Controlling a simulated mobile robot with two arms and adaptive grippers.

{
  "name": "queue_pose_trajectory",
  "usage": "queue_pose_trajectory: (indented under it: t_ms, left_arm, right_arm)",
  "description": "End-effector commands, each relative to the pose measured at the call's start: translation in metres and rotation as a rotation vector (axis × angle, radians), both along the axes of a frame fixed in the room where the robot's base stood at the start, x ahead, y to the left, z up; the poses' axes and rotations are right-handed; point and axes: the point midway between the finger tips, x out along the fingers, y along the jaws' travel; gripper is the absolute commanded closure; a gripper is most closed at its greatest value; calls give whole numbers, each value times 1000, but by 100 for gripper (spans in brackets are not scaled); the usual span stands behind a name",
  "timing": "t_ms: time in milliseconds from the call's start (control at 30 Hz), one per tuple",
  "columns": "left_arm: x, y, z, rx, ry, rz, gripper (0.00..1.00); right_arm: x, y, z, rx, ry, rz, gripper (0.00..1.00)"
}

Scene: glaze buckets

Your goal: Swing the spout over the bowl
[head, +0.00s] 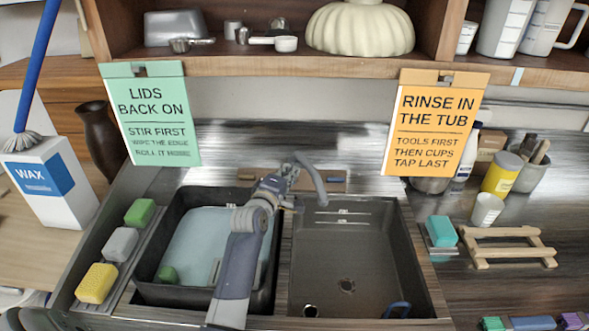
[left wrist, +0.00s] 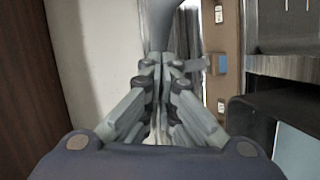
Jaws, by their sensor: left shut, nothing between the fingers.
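The grey curved spout (head: 314,176) rises at the back of the double sink, and its tip hangs at the back left edge of the empty right bowl (head: 345,250). The left bowl (head: 262,285) holds pale blue water or a blue sheet, with a green piece at its front left. My left gripper (head: 290,172) is shut and empty, close against the left side of the spout; contact is unclear. In the left wrist view the closed fingers (left wrist: 160,68) point at a grey-blue curved part, likely the spout (left wrist: 160,22). The spout's base is hidden behind my gripper.
Sponges (head: 120,244) line the sink's left edge. Two hanging signs, a green one (head: 150,115) and an orange one (head: 433,125), flank the back. A wooden rack (head: 508,248) and a teal sponge (head: 441,231) lie right. My left arm crosses the left bowl.

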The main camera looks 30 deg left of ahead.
Motion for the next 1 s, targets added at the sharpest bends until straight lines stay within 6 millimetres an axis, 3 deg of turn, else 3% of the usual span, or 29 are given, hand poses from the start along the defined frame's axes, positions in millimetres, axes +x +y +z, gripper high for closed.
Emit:
queue_pose_trajectory:
  t_ms: [200, 633, 867, 1000]
  left_arm:
    - [13, -9, -2, 0, -1, 1, 100]
    - [15, -11, -2, 0, -2, 1, 100]
    - [26, -25, 0, -4, -1, 2, 100]
    - [28, -27, -3, 0, -1, 2, 100]
  right_arm:
    - [0, 0, 6, 0, 0, 0, 60]
    - [-1, 4, 7, 5, 2, -2, 60]
    - [-1, 5, 22, 5, 2, -2, 60]
    - [-1, 5, 21, 5, 3, -2, 60]
